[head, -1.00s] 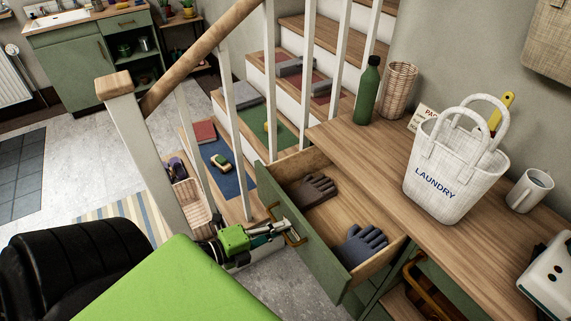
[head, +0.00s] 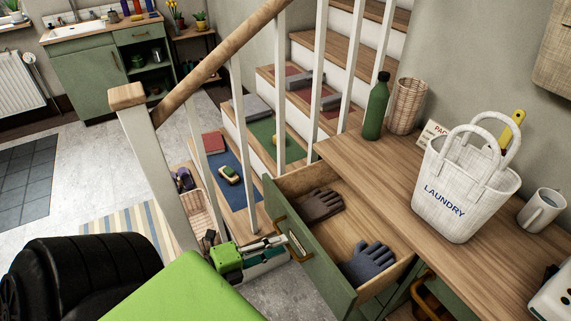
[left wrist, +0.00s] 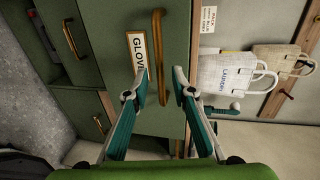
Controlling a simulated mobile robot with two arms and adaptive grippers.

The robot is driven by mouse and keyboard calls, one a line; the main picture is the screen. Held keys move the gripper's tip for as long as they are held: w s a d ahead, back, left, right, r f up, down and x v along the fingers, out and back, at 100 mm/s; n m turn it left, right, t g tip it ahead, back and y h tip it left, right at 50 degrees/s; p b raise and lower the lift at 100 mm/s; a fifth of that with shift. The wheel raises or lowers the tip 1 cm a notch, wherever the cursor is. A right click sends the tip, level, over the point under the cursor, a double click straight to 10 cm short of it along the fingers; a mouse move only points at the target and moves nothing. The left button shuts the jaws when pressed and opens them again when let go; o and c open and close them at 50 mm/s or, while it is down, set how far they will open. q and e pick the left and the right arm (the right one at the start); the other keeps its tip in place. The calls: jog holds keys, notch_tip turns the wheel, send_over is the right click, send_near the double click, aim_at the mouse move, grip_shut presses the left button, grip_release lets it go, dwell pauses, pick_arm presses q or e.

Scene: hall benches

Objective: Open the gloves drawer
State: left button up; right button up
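The gloves drawer (head: 322,268) is pulled out, with its green front well clear of the counter. A brown glove (head: 317,205) and a blue-grey glove (head: 368,261) lie inside it. Its brass handle (head: 300,248) also shows in the left wrist view (left wrist: 157,45), beside a label (left wrist: 138,52) reading "GLOVE", its end hidden. My left gripper (head: 284,242) is at the drawer front, by the handle. In the left wrist view its fingers (left wrist: 161,75) are spread, with the handle between them in the picture and a gap on each side. My right gripper is not in view.
The wooden counter (head: 385,165) holds a laundry bag (head: 463,190), a green bottle (head: 376,108), a wicker basket (head: 407,105) and a mug (head: 541,209). White balusters (head: 242,145) and stairs with several items stand behind the drawer.

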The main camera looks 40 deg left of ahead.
pick_arm(q)
jog(key=v, duration=0.8)
jog(key=shift+s, duration=0.3)
jog(key=shift+a+r, duration=0.1)
